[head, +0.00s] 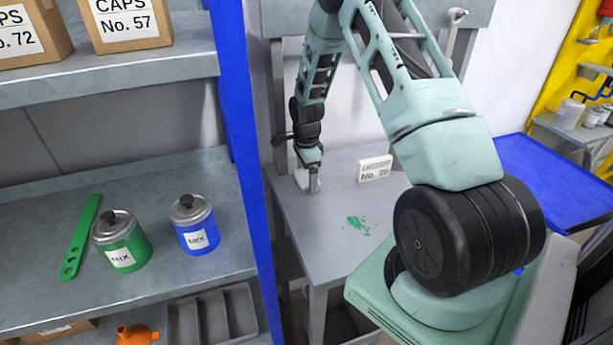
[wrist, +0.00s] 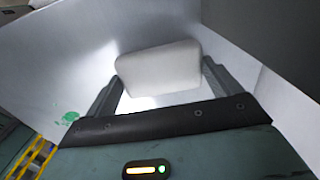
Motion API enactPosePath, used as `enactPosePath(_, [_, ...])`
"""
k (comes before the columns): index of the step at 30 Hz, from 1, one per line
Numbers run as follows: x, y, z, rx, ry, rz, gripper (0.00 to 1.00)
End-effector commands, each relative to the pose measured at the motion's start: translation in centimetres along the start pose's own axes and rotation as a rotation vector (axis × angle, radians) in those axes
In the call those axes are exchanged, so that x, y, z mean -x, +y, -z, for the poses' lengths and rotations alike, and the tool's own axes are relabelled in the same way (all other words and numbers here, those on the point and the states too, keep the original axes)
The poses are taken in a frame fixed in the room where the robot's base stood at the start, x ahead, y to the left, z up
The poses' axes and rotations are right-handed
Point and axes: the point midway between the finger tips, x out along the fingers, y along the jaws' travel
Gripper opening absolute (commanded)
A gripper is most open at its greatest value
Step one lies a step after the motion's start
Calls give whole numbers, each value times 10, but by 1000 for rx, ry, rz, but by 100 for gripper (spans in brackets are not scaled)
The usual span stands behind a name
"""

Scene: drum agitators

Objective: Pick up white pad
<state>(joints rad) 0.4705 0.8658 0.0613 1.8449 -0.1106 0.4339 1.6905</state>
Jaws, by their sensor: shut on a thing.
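A white pad (wrist: 160,70) with rounded corners shows in the wrist view between the two fingers of my gripper (wrist: 160,88). The fingers are shut on it, one at each side. In the head view my gripper (head: 314,182) is low over the back left of the grey table (head: 315,225). The white pad (head: 301,178) shows only partly there, behind the gripper. I cannot tell whether the pad touches the table.
A white sign (head: 375,168) stands on the table right of my gripper. A green spill (head: 358,222) lies nearer the front. A blue post (head: 247,150) and a shelf with a green can (head: 121,241) and a blue can (head: 195,224) are at left.

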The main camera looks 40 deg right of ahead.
Motion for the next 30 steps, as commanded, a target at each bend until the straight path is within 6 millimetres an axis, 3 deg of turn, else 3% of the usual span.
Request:
enactPosePath(7, [8, 4, 0, 0, 1, 3, 68])
enactPosePath(18, [70, 3, 0, 2, 0, 5, 68])
enactPosePath(23, [67, 39, 0, 0, 0, 0, 68])
enactPosePath(30, [67, 106, -1, 1, 0, 0, 68])
